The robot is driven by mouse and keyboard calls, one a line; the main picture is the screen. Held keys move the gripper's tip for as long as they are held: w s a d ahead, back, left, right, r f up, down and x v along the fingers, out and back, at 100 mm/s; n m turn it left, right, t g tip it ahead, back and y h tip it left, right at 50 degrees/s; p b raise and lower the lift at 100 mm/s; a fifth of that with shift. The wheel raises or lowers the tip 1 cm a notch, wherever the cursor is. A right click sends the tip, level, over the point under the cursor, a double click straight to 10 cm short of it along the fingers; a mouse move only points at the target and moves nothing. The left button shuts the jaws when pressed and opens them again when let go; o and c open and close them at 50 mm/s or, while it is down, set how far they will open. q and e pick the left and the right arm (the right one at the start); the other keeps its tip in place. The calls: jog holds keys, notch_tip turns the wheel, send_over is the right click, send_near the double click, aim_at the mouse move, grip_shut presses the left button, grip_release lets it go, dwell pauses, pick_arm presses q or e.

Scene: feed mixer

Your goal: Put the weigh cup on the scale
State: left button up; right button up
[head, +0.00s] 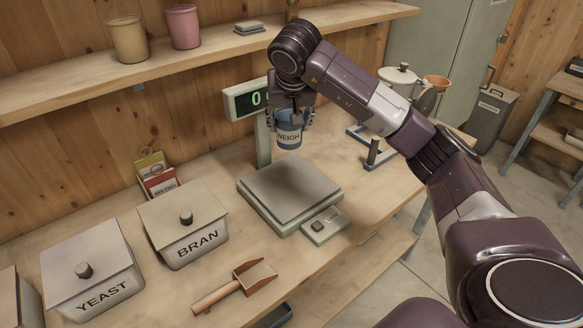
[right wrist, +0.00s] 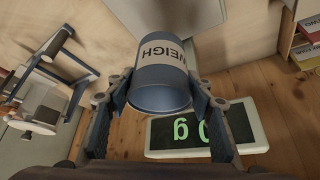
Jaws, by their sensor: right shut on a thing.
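The blue weigh cup (head: 289,131), with a white WEIGH label, is upright in the head view, above the back of the scale. My right gripper (head: 290,118) is shut on it, one finger on each side. In the right wrist view the cup (right wrist: 159,82) sits between the fingers of the right gripper (right wrist: 158,97). The scale (head: 291,190) has a bare grey plate on the bench, below and in front of the cup. Its green display (head: 252,99) on a post stands behind, partly hidden by the gripper. My left gripper is not in view.
A BRAN bin (head: 183,222), a YEAST bin (head: 94,277) and a wooden scoop (head: 237,287) lie left of the scale. A metal stand (head: 374,153) is to the right. A shelf (head: 200,62) with canisters runs above the back of the bench.

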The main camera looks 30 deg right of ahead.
notch_tip(320, 180, down, 14)
jog(key=shift+r+p, duration=0.1)
jog(key=shift+p, duration=1.05)
jog(key=o, duration=0.5)
jog(key=shift+f, duration=0.2)
jog(key=o, duration=0.4)
jog(key=shift+o, duration=0.2)
jog(key=shift+r, duration=0.1)
